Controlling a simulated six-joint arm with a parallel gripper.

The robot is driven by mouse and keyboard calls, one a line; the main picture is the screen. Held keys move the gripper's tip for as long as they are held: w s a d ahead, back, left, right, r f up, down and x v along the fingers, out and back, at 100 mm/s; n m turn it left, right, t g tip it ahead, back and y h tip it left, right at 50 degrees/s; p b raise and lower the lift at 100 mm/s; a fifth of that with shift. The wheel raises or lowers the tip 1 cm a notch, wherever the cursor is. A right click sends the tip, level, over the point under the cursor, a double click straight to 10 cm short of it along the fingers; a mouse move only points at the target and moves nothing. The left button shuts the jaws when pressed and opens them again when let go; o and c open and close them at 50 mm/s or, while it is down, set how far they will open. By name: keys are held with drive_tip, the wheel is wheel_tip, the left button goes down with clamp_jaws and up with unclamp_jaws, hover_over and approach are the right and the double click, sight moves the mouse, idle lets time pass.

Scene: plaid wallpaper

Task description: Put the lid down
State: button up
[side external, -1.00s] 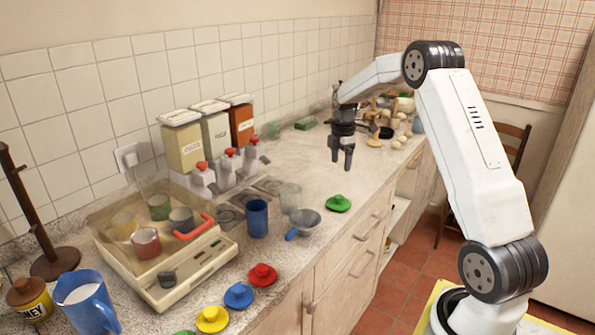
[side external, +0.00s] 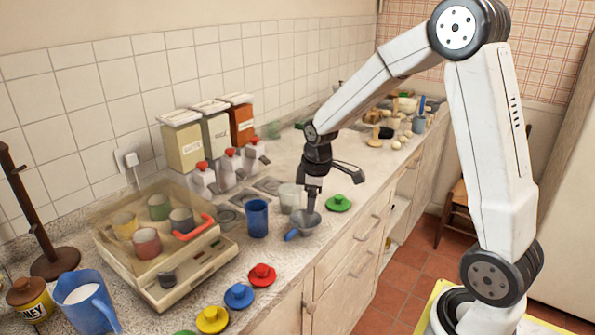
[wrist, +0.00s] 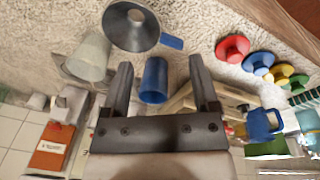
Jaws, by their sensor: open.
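My gripper (side external: 312,208) is open and holds nothing. In the side view it hangs low over or close behind a grey funnel with a blue handle (side external: 306,224); contact is unclear. Its two fingers are spread in the wrist view (wrist: 163,78), with a blue cup (wrist: 155,82) showing beyond the gap. Lids with knobs lie on the counter: green (side external: 338,202), red (side external: 262,275), blue (side external: 239,296) and yellow (side external: 212,319). A clear cover with a red handle (side external: 194,228) stands over several cups on a cream base (side external: 190,286). Which lid is meant is unclear.
A clear glass (side external: 291,197) stands close behind the funnel. Canisters (side external: 183,146) and red-topped bottles (side external: 229,166) line the wall. A blue pitcher (side external: 86,302) and honey jar (side external: 30,300) are front left. Clutter fills the counter's far end.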

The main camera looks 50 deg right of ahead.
drive_tip(key=s+a+f+m+t, duration=0.1)
drive_tip(key=s+a+m, duration=0.4)
drive_tip(key=s+a, duration=0.6)
drive_tip(key=shift+s+a+f+m, duration=0.2)
drive_tip(key=shift+a+f+m, duration=0.15)
drive_tip(key=shift+f, duration=0.35)
